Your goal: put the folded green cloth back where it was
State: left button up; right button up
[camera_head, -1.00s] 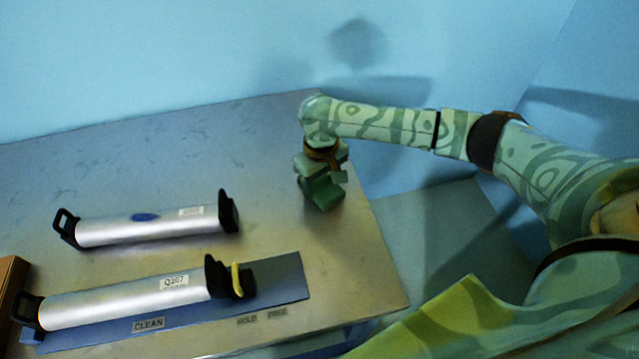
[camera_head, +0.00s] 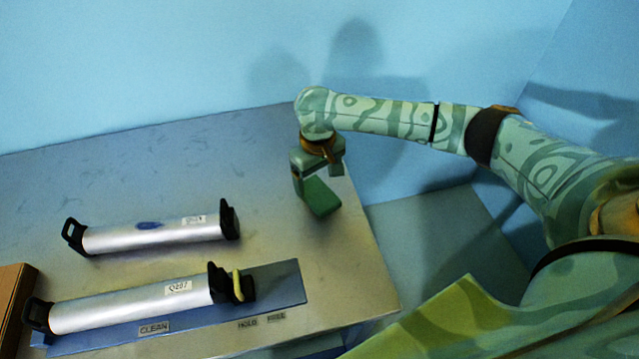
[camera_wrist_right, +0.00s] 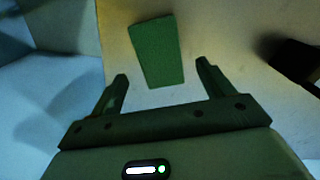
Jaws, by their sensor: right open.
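The folded green cloth (camera_head: 320,197) lies on the metal table near its right edge, below my right gripper. It also shows in the right wrist view (camera_wrist_right: 157,52), flat on the table just beyond and between the fingertips. My right gripper (camera_head: 318,173) is open and empty, raised above the cloth and apart from it. In the right wrist view both fingers of the gripper (camera_wrist_right: 162,71) are spread with nothing between them. My left gripper is not in view.
Two silver rollers with black ends, an upper one (camera_head: 165,236) and a lower one (camera_head: 135,304), lie at the left. The lower one is over a blue mat (camera_head: 285,285) with labels at its front. A brown box (camera_head: 14,300) stands at the left edge. The table's back middle is clear.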

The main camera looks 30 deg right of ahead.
aim_at(318, 193)
notch_tip(318, 193, up, 7)
jog(key=p, duration=0.2)
jog(key=shift+p, duration=0.35)
jog(key=shift+r, duration=0.1)
